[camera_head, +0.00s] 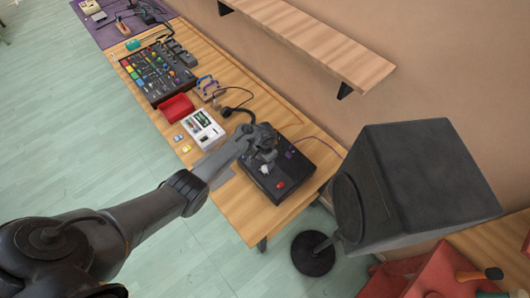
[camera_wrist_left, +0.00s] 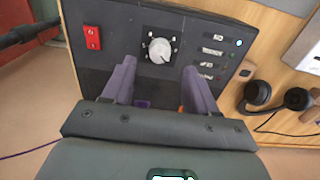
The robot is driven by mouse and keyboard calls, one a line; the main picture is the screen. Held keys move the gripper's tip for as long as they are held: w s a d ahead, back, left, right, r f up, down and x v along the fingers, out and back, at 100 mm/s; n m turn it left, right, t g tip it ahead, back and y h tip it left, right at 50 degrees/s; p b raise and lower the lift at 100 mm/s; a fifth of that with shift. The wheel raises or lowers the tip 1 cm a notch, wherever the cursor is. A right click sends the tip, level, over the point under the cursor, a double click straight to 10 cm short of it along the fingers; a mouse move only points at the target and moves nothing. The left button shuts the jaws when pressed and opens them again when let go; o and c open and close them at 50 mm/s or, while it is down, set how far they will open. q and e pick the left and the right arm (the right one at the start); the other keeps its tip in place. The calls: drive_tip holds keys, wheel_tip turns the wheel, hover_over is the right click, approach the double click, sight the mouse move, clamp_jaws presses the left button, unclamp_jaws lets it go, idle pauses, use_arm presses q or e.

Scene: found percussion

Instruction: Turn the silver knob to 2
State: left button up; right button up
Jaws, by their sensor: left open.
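The silver knob (camera_wrist_left: 160,50) is round, with a ring of marks around it, on the face of a black box (camera_wrist_left: 118,32). In the left wrist view it lies just beyond and between the two fingertips of my left gripper (camera_wrist_left: 158,68). The fingers are open and apart from the knob, one to each side below it. The marks are too small to read surely. In the head view my left gripper (camera_head: 263,156) is over the black box (camera_head: 298,172), and partly covers its top. My right gripper does not show.
A red switch (camera_wrist_left: 92,37) and a column of small labelled sockets (camera_wrist_left: 212,51) flank the knob. Black headphones (camera_wrist_left: 280,100) lie beside the box. In the head view, a white device (camera_head: 203,129), red tray (camera_head: 177,108) and mixer (camera_head: 157,71) stand further along the table. A shelf (camera_head: 310,45) overhangs behind.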

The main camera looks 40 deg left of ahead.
sight(265, 168)
use_arm(q)
wheel_tip(265, 168, up, 6)
drive_tip(key=shift+f+p, duration=0.15)
drive_tip(key=shift+p, duration=0.35)
drive_tip(key=s+d+f+g, duration=0.15)
drive_tip(key=s+f, duration=0.25)
drive_tip(key=s, duration=0.5)
drive_tip(key=s+d+f+y+p, duration=0.1)
drive_tip(key=s+d+f, duration=0.15)
drive_tip(key=s, duration=0.65)
drive_tip(key=s+d+f+g, duration=0.1)
drive_tip(key=s+f, duration=0.3)
drive_tip(key=s, duration=0.5)
drive_tip(key=s+d+r+t, duration=0.2)
drive_tip(key=s+d+r, duration=0.25)
drive_tip(key=r, duration=0.45)
drive_tip(key=w+d+r+t, duration=0.1)
drive_tip(key=w+r+t, duration=0.1)
drive_tip(key=r, duration=0.7)
drive_tip(key=w+d+r+t+h, duration=0.1)
drive_tip(key=d+r+t, duration=0.1)
drive_tip(key=r, duration=0.6)
drive_tip(key=shift+w+r+p, duration=0.3)
drive_tip(key=shift+w+r, duration=0.05)
drive_tip(key=shift+r, duration=0.05)
